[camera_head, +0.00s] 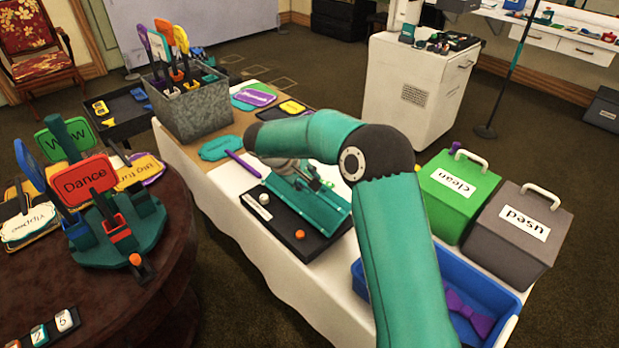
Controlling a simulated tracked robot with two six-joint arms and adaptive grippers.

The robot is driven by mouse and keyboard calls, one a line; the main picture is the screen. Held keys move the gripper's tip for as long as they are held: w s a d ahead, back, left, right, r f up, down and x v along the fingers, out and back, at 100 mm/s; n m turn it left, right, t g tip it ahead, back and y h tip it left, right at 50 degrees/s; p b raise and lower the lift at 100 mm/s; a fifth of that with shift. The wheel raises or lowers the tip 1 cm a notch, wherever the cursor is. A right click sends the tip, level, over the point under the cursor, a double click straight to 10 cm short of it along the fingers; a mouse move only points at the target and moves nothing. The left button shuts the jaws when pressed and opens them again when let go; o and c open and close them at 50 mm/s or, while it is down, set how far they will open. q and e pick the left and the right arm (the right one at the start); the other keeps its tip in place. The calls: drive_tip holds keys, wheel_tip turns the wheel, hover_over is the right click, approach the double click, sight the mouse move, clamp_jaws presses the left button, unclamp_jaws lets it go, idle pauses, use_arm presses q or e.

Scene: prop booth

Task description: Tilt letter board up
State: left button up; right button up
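A teal board (322,212), which looks like the letter board, lies on a black base (284,226) on the white-covered table. It appears to lie low, but its exact angle is hard to tell. A white knob (264,199) and an orange knob (299,234) sit on the base's near side. My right gripper (312,181) is over the board's far part, very close to it. Whether it touches is unclear. My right arm hides part of the gripper and board, and the finger opening is too small to read. My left gripper is out of view.
A metal bin (196,110) of paddle signs stands at the table's far left. A green box (455,196), a grey box (514,232) and a blue tray (481,289) with a purple bow (468,313) are right. A round table (150,298) holds signs at left.

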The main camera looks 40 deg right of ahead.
drive_tip(key=shift+d+r, duration=0.1)
drive_tip(key=shift+r, duration=0.1)
drive_tip(key=shift+r, duration=0.15)
drive_tip(key=v, duration=1.1)
drive_tip(key=shift+a, duration=0.25)
drive_tip(key=shift+r, duration=0.1)
drive_tip(key=s+a+f+n+y+p, duration=0.1)
drive_tip(key=s+a+f+y, duration=0.3)
drive_tip(key=a+f, duration=0.7)
drive_tip(key=s+a+f+n+y+p, duration=0.2)
drive_tip(key=s+a+f+y, duration=0.2)
drive_tip(key=a+f, duration=0.75)
drive_tip(key=s+a+f+m+y, duration=0.1)
drive_tip(key=s+f+m, duration=0.1)
drive_tip(key=s+f, duration=0.3)
drive_tip(key=s+a+f+m+y+p, duration=0.1)
drive_tip(key=s+a+f+m, duration=0.1)
drive_tip(key=s, duration=0.8)
wheel_tip(320, 180, down, 3)
drive_tip(key=shift+s+a+r+m+t+y, duration=0.1)
drive_tip(key=shift+s+a+m+t+y, duration=0.25)
drive_tip(key=shift+m, duration=0.25)
